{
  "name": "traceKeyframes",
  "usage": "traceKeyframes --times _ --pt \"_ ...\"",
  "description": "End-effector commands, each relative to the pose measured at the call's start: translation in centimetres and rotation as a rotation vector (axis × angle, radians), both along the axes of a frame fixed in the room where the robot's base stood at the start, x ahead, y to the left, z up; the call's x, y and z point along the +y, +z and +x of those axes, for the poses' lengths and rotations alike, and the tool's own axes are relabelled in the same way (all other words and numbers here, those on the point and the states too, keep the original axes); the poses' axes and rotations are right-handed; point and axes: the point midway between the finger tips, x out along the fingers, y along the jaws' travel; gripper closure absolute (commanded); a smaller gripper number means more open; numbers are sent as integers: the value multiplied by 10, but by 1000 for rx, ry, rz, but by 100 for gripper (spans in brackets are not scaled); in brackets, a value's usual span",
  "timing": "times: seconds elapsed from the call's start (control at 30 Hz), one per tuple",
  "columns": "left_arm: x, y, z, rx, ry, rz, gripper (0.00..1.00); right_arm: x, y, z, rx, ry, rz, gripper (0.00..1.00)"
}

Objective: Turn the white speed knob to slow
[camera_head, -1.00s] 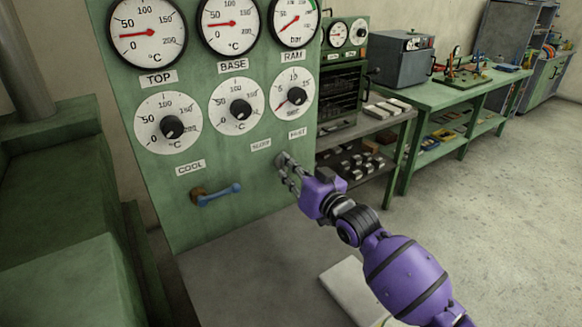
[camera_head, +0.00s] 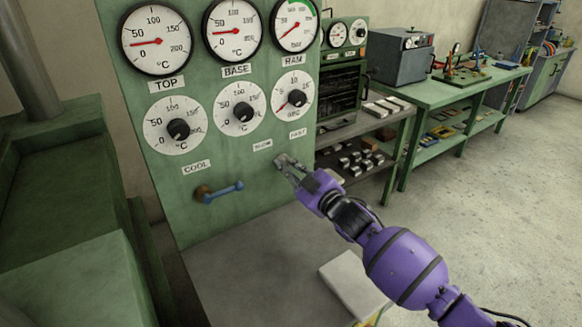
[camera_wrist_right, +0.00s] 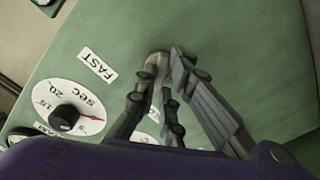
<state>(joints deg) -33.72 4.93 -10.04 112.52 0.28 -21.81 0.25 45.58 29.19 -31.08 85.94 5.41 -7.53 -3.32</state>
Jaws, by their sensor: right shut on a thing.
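The speed knob (camera_wrist_right: 156,61) is a small pale round knob on the green panel (camera_head: 250,205). It sits below the SLOW (camera_head: 262,145) and FAST (camera_head: 298,133) labels. My right gripper (camera_head: 282,162) reaches the panel there and is shut on the knob. In the right wrist view its fingers (camera_wrist_right: 160,80) are around the knob and cover part of it. Which way the knob points cannot be told. The FAST label also shows in the right wrist view (camera_wrist_right: 97,66). My left gripper is not in view.
Black dials, one of them the nearby sec dial (camera_head: 292,97), sit above the labels. A blue lever (camera_head: 222,190) by the COOL label is left of my gripper. A pale block (camera_head: 352,285) lies below my arm. A shelf with metal pieces (camera_head: 360,160) stands right of the panel.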

Motion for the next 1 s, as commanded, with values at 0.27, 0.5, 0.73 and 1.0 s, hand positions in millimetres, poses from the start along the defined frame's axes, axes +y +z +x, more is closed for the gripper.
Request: traceKeyframes --times 0.27,0.5,0.73,1.0 --pt "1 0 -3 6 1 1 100 0 -1 0 -35 -1 -54 100" --pt "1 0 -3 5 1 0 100 0 -1 0 -39 0 -63 100" --pt "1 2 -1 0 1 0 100 0 -1 0 -39 0 -63 87" --pt "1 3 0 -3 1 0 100 0 -1 0 -39 -1 -60 72"
